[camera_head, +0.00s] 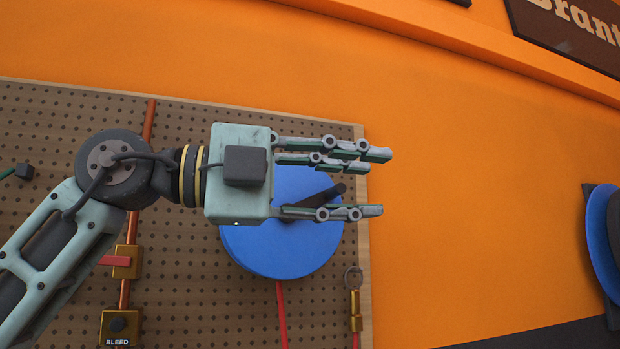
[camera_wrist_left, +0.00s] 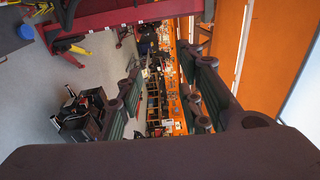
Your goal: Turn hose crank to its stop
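The blue hose reel (camera_head: 262,258) is a round disc on the pegboard, partly hidden behind my left gripper. Its dark crank (camera_head: 327,195) slants up to the right across the disc. My left gripper (camera_head: 378,183) points right in front of the reel, its fingers apart. In the head view the crank shows between the upper and lower fingers, close to the lower one; I cannot tell whether they touch. In the left wrist view the fingers (camera_wrist_left: 165,88) are spread, with no crank visible between them. My right gripper is in neither view.
The brown pegboard (camera_head: 200,290) carries a copper pipe, a brass valve with a red lever (camera_head: 125,261) and a box marked BLEED (camera_head: 120,327). A red hose (camera_head: 282,315) hangs below the reel. A brass fitting (camera_head: 355,310) hangs near the board's right edge.

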